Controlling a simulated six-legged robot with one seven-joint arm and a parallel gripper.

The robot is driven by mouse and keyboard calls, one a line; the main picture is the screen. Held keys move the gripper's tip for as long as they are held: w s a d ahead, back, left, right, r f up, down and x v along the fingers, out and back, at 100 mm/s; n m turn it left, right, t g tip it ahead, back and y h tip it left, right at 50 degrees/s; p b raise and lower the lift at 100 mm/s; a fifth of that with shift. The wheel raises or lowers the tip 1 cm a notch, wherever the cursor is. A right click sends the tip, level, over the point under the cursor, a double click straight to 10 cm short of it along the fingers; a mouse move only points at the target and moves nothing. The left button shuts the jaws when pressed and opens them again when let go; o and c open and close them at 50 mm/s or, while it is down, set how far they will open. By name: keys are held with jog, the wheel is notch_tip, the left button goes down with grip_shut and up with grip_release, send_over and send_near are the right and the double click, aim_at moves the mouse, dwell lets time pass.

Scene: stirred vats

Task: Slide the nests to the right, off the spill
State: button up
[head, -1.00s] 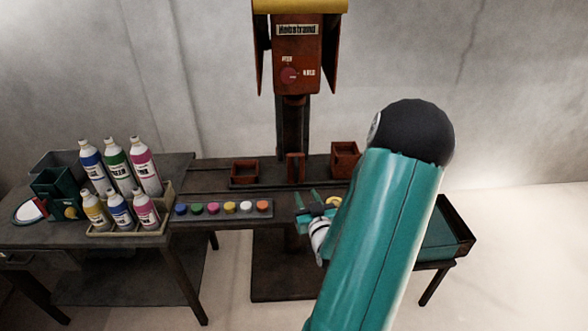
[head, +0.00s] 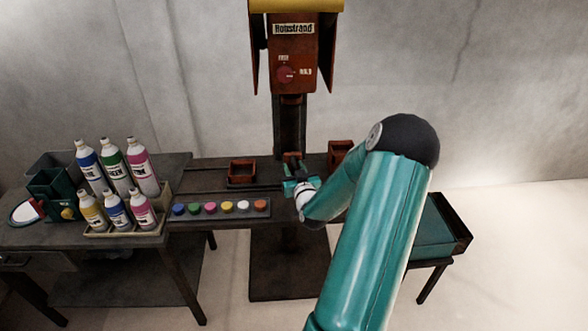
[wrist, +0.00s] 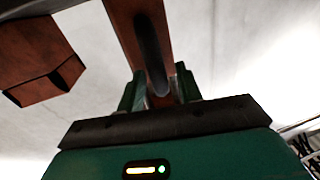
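The nests are small rust-red open boxes on the dark bench at the back. The left nest (head: 242,172) stands left of my gripper. The right nest (head: 340,153) stands to its right, partly behind my arm. An upright rust-red handle (head: 293,158) stands between them. My gripper (head: 289,187) is at this handle. In the wrist view my gripper's green fingers (wrist: 161,88) are spread to either side of the handle (wrist: 140,28); I cannot tell whether they touch it. One nest (wrist: 38,62) shows at the left there. I cannot make out any spill.
A strip of coloured paint pots (head: 221,209) lies in front of the left nest. Several bottles (head: 115,195) stand at the left. A red press head (head: 293,55) on a dark column rises behind the bench. A teal-topped tray (head: 440,235) is at the right.

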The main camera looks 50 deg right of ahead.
jog(key=shift+w, duration=0.1)
grip_shut()
jog(key=s+d, duration=1.2)
jog(key=s, duration=0.2)
jog(key=shift+d, duration=0.15)
grip_release()
jog(key=v, duration=1.3)
jog(key=shift+s+a, duration=0.25)
jog(key=shift+a, duration=0.05)
